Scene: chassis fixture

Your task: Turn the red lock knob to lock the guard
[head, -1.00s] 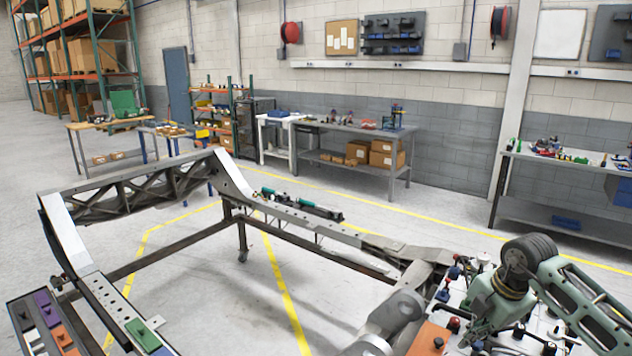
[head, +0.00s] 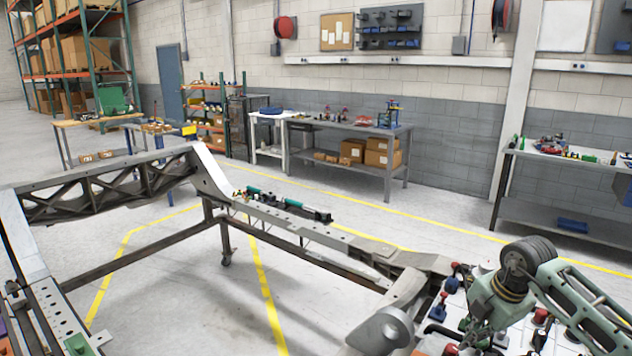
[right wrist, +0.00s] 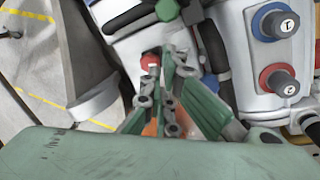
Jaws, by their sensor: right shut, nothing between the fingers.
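My right gripper (right wrist: 168,118) is shut and empty; its green fingers with grey links come together in the right wrist view. A small red knob (right wrist: 150,62) shows just beyond the fingertips; I cannot tell whether they touch it. In the head view my right arm's wrist (head: 497,300) hangs over a white fixture panel, and its fingers are hard to make out. Red knobs stand on the panel, one to the right of the wrist (head: 541,317) and one to the left (head: 455,267). I cannot tell which is the lock knob. My left gripper is not in view.
The chassis frame (head: 285,220) crosses the front, with a grey round bushing (head: 390,330) close left of my right wrist. Two numbered knobs, blue-ringed (right wrist: 274,22) and red-ringed (right wrist: 278,84), show at the right wrist view's right. Workbenches (head: 350,133) line the wall; the floor between is open.

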